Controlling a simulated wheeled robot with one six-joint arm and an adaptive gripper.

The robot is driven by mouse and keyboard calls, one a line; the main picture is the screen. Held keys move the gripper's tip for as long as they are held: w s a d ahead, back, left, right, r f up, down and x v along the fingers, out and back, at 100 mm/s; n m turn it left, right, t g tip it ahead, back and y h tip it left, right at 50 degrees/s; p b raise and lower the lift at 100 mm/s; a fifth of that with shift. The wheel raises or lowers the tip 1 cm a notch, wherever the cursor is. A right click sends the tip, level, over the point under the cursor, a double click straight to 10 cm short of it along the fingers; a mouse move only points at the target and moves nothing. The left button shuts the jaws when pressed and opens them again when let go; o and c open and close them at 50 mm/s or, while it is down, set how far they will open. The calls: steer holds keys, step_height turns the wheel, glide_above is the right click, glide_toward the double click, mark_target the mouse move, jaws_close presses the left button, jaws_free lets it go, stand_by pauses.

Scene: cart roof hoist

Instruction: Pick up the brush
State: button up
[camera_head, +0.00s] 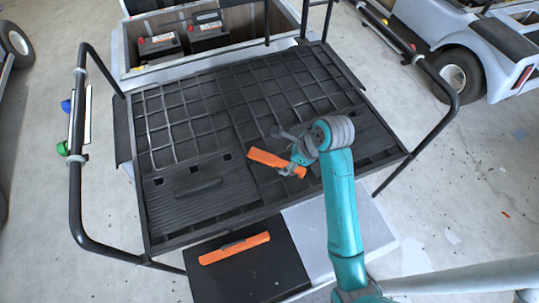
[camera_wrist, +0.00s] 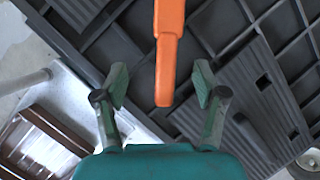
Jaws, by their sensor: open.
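An orange tool with a narrow handle, which I take to be the brush (camera_head: 266,158), lies on the black slatted rack. Its bristles cannot be made out. In the wrist view the orange handle (camera_wrist: 165,70) runs down from the top edge between the two spread fingers of my gripper (camera_wrist: 160,75). Clear gaps show on both sides of the handle, and its wider end is cut off by the frame.
Another orange tool (camera_head: 234,248) lies on a black panel (camera_head: 262,275) at the front. Black rails (camera_head: 76,150) rise on both sides of the rack (camera_head: 185,195). Batteries (camera_head: 160,47) sit in an open compartment behind. A white panel (camera_head: 310,235) is at front right.

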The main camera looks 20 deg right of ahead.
mark_target(273, 160)
steer(key=shift+w+d+r+m+g, duration=0.2)
steer(key=shift+w+r+m, duration=0.1)
steer(key=shift+w+r, duration=0.25)
steer(key=shift+w+d+r+m+g, duration=0.2)
steer(key=shift+w+r+m, duration=0.15)
steer(key=shift+r, duration=0.2)
steer(key=x, duration=0.5)
steer(key=shift+w+a+f, duration=0.1)
steer(key=shift+a+f, duration=0.1)
steer(key=shift+w+a+x, duration=0.1)
steer(key=shift+a+x, duration=0.15)
steer(key=shift+x, duration=1.05)
steer(key=shift+w+a+x, duration=0.1)
steer(key=shift+a+x, duration=0.15)
steer(key=shift+x, duration=1.05)
steer(key=shift+r, duration=0.25)
jaws_close()
step_height(273, 160, up, 10)
